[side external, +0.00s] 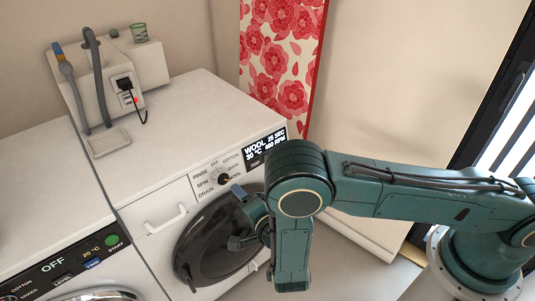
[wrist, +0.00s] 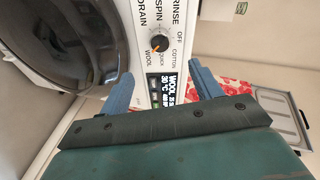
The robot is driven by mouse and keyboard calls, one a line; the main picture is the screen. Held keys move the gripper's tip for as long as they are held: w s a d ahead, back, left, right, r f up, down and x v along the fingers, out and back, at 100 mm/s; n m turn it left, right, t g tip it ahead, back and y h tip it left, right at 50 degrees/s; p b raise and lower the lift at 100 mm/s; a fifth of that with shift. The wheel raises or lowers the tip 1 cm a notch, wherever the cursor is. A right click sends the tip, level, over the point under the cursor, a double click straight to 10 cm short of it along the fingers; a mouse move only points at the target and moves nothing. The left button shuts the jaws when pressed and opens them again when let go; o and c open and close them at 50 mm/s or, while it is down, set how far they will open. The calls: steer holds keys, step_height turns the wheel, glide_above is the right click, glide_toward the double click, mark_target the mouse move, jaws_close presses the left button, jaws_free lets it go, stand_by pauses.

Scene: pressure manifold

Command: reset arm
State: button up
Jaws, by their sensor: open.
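My gripper (side external: 243,217) is in front of the right-hand washing machine (side external: 190,120), near its dark round door (side external: 215,245). Its two blue fingers are spread apart with nothing between them, as the wrist view (wrist: 162,88) also shows. In the wrist view the control panel, with its dial (wrist: 158,43) and lit display (wrist: 167,90), shows beyond and between the fingers. In the side view the display (side external: 264,147) reads WOOL, 30 °C and 400 RPM. Whether the fingers touch the machine cannot be told.
A second washing machine (side external: 45,185) stands at the left, its display reading OFF. A white box (side external: 140,66) with a socket, plug, hose and brush stands at the back, with a green cup (side external: 139,33) on top. A red floral panel (side external: 279,55) stands behind. The right machine's top is mostly clear.

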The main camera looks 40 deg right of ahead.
steer(key=shift+r, duration=0.1)
stand_by(0.3)
steer(key=s+d+r+n+g+h, duration=0.15)
steer(key=d+r+g, duration=0.25)
steer(key=d+r, duration=0.55)
steer(key=s+d+r+m+g+h, duration=0.1)
steer(key=d+r+g+h, duration=0.2)
steer(key=d+r, duration=0.6)
steer(key=s+r+n+y, duration=0.2)
steer(key=s+r+n, duration=0.2)
steer(key=s, duration=0.4)
steer(key=s+d+r+n+g+y, duration=0.1)
steer(key=s+r+n+y, duration=0.1)
steer(key=s+r+n, duration=0.3)
steer(key=s+r+n+g+y, duration=0.1)
steer(key=s+r+n+y, duration=0.1)
steer(key=s+r+n, duration=0.2)
steer(key=s+n, duration=0.3)
steer(key=s, duration=0.5)
steer(key=shift+s+d+r+n, duration=0.2)
steer(key=shift+s+d+n, duration=0.1)
steer(key=shift+s+n, duration=0.1)
